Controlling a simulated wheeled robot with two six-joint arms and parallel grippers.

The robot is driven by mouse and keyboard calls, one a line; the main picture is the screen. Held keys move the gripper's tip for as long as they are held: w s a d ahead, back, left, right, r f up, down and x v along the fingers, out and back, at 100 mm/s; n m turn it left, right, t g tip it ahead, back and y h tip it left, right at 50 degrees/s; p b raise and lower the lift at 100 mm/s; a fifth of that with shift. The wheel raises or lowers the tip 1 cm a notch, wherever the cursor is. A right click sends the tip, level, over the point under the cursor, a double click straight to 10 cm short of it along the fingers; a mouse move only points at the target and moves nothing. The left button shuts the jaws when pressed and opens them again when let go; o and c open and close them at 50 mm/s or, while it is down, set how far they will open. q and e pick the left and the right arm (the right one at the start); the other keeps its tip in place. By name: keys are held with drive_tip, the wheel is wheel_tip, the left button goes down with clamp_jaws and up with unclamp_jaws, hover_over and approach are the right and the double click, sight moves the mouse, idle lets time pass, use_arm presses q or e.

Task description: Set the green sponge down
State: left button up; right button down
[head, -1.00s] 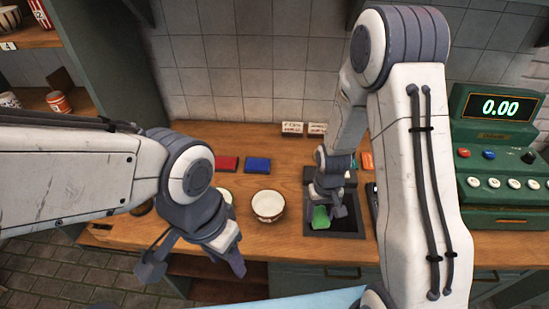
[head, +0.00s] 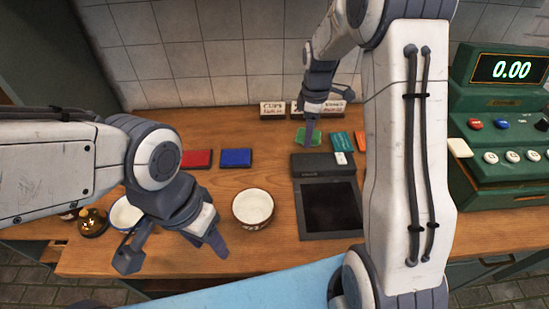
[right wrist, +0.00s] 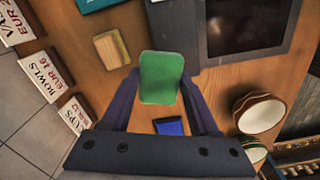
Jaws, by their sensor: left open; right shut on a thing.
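The green sponge (head: 308,137) is behind the dark scale in the head view, at the right gripper. In the right wrist view the green sponge (right wrist: 161,78) sits between the two fingertips. My right gripper (head: 326,112) is shut on it, also seen in the right wrist view (right wrist: 160,97). I cannot tell whether the sponge touches the wooden counter (head: 275,190).
The scale (head: 331,208) has a bare dark pan. Red (head: 197,158), blue (head: 236,158), teal (head: 337,140) and orange (head: 360,141) blocks lie nearby. A yellowish block (right wrist: 111,49) lies near the sponge. Price cards (head: 272,109) stand behind. A white bowl (head: 253,207) is in front.

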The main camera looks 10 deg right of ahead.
drive_tip(key=r+n, duration=0.1)
drive_tip(key=w+d+n+b, duration=0.1)
drive_tip(key=n, duration=0.1)
drive_tip(key=shift+w+d+r, duration=0.15)
drive_tip(key=shift+d+r, duration=0.1)
drive_tip(key=shift+r, duration=0.15)
drive_tip(key=shift+w+a+n, duration=0.2)
drive_tip(key=shift+a+n, duration=0.05)
drive_tip(key=shift+n, duration=0.05)
drive_tip(key=p, duration=0.3)
hover_over(275, 149)
wheel_tip(275, 149, down, 6)
drive_tip(key=shift+d+f, duration=0.15)
drive_tip(key=shift+f, duration=0.3)
wheel_tip(275, 149, down, 3)
drive_tip(key=shift+f+p, duration=0.15)
drive_tip(key=shift+p, duration=0.6)
use_arm(q)
wheel_tip(275, 149, up, 2)
drive_tip(key=shift+r, duration=0.2)
use_arm(e)
drive_tip(key=shift+f, duration=0.25)
